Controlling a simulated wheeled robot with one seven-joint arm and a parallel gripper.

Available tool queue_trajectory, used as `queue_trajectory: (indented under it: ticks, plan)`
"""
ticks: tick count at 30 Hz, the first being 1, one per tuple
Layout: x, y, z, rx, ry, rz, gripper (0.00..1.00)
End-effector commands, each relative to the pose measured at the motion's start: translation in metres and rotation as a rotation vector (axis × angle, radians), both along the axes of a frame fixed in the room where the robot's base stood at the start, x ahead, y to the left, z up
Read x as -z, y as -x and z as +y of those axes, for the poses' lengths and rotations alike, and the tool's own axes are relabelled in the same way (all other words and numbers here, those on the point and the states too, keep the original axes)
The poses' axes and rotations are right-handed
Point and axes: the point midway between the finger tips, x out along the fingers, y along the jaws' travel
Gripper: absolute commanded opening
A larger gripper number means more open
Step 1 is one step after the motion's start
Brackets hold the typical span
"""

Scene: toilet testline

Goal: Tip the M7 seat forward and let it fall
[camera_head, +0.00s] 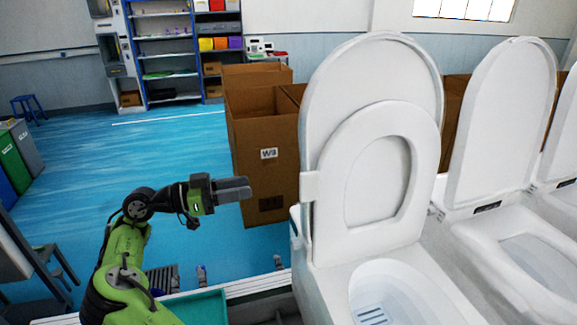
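The nearest toilet (330,285) stands at the right of centre. Its white ring-shaped seat (335,195) is raised and leans upright against the taller raised lid (350,75). I cannot read an M7 mark on it. My gripper (245,190) is at the left of this toilet, apart from the seat and lid, pointing right. Its dark fingers lie together with no visible gap and nothing between them.
A second toilet (490,220) with a raised lid stands close on the right, and part of another is beyond it. Shelves (165,45) line the back wall. The blue floor (160,165) at left is mostly clear.

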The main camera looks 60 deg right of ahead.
Motion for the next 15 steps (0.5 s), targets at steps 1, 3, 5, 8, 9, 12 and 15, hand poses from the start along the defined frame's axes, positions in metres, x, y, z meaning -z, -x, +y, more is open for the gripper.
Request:
queue_trajectory:
  ticks: [1, 3, 5, 8, 9, 12, 15]
  plan:
    - [0.002, 0.005, -0.004, 0.005, -0.001, -0.004, 0.38]
    - [0.004, 0.014, -0.012, 0.007, -0.007, -0.005, 0.38]
    - [0.005, 0.024, -0.022, 0.006, -0.008, -0.005, 0.38]
    - [0.005, 0.042, -0.040, 0.006, -0.008, -0.005, 0.38]
    - [0.004, 0.050, -0.048, 0.007, -0.008, -0.002, 0.38]
    - [0.003, 0.068, -0.066, 0.007, -0.007, -0.002, 0.38]
    - [0.002, 0.085, -0.083, 0.006, -0.007, -0.001, 0.38]
